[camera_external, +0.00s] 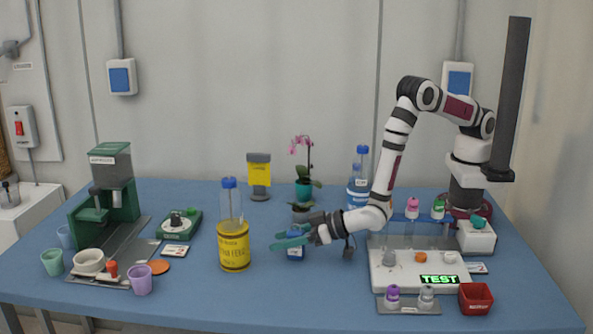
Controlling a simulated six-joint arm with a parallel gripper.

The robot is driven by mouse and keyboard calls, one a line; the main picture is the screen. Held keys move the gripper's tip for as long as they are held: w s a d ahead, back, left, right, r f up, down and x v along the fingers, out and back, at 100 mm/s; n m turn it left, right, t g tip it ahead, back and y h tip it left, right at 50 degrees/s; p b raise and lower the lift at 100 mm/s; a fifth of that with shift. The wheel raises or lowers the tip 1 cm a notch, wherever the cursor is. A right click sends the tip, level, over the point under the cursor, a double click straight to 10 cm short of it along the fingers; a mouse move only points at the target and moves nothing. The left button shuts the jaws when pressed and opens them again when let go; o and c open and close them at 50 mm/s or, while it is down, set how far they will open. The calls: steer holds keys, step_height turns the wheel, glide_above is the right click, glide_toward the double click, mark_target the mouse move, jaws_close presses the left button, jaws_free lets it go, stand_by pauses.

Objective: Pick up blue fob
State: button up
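I cannot make out a blue fob for certain in this view.
A yellow-labelled bottle (234,247) stands close left of my gripper. A white station (400,282) and red bin (475,299) are at right. The blue table (330,300) is clear at front centre.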

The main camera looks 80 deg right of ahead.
jaws_close()
